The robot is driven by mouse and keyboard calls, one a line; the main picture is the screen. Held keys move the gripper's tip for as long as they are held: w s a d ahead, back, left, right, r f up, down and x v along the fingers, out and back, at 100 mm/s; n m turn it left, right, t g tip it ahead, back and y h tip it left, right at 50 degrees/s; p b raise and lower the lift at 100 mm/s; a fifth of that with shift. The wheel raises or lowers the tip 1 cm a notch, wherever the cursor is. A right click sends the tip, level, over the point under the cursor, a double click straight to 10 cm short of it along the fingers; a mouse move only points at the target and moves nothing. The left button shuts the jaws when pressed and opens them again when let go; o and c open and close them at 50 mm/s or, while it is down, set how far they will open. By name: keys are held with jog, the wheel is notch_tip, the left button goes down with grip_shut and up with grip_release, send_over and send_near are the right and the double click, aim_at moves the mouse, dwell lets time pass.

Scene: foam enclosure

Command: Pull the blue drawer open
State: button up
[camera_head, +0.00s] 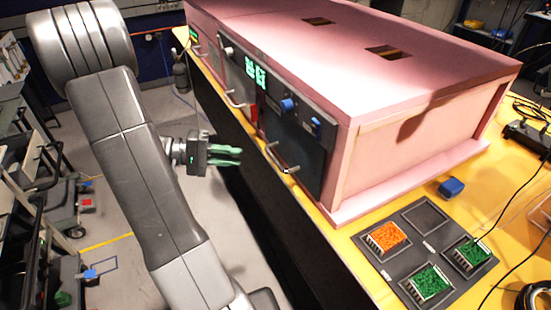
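The pink foam enclosure (350,65) stands on a yellow-topped bench. A dark, bluish-black front panel (296,135) at its near end appears to be the blue drawer, though its colour is hard to tell. It looks flush with the enclosure front. A pale bar handle (277,158) is on its lower part. My gripper (241,155) has two green fingers, slightly apart with nothing visible between them. It is in front of the panel, left of the handle and apart from it in the picture.
More handles (236,99), blue knobs (288,104) and a green display (255,74) are on the enclosure front. A dark tray (427,219) with orange and green parts lies on the bench (355,262), near a blue object (451,187).

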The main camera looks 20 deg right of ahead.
aim_at(276, 159)
jog(key=p+x, duration=0.1)
jog(key=x, duration=1)
jog(key=shift+s+d+f+p, duration=0.1)
jog(key=shift+s+d+p, duration=0.1)
jog(key=shift+d+p, duration=0.15)
jog(key=shift+c, duration=0.4)
grip_shut()
